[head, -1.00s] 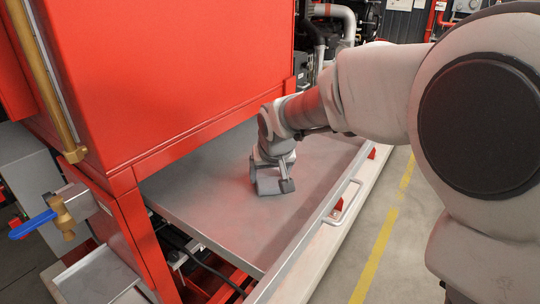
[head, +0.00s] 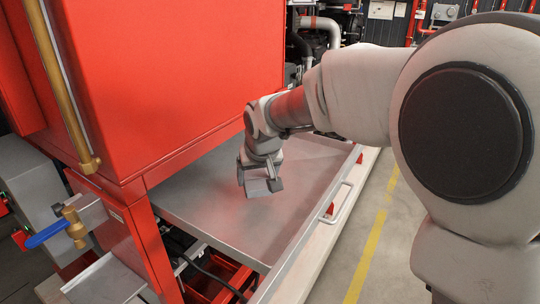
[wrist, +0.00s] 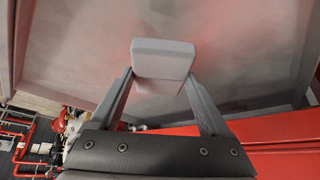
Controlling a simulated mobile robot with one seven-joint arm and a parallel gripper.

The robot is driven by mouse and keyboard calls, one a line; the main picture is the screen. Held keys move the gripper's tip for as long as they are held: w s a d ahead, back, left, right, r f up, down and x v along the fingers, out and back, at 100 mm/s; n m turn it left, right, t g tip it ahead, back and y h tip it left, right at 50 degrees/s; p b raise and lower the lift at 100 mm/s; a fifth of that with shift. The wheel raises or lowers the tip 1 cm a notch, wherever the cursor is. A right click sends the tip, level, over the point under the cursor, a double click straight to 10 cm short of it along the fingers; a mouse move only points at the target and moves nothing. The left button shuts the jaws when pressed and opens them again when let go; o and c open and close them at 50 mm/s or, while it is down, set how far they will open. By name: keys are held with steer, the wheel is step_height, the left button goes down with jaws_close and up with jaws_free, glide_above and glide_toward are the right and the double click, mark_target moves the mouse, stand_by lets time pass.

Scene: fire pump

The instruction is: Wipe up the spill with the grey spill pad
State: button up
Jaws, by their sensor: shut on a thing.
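My gripper (head: 260,186) is shut on the grey spill pad (head: 257,188), a small block with rounded edges. In the wrist view the pad (wrist: 162,62) sits between my two fingers (wrist: 163,85). The pad is over the grey metal tray (head: 205,212) under the red cabinet. I cannot tell whether it touches the tray surface. No distinct spill outline shows; the tray has faint smudges and a reddish sheen, and part of it is hidden by my arm and the cabinet.
The red cabinet (head: 180,80) overhangs the tray's left and back. A handle (head: 341,203) is on the tray's right rim. A brass valve with a blue lever (head: 47,235) is at lower left. Bare tray lies in front of the pad.

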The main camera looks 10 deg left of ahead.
steer(key=shift+r+p, duration=1.25)
steer(key=shift+r, duration=0.8)
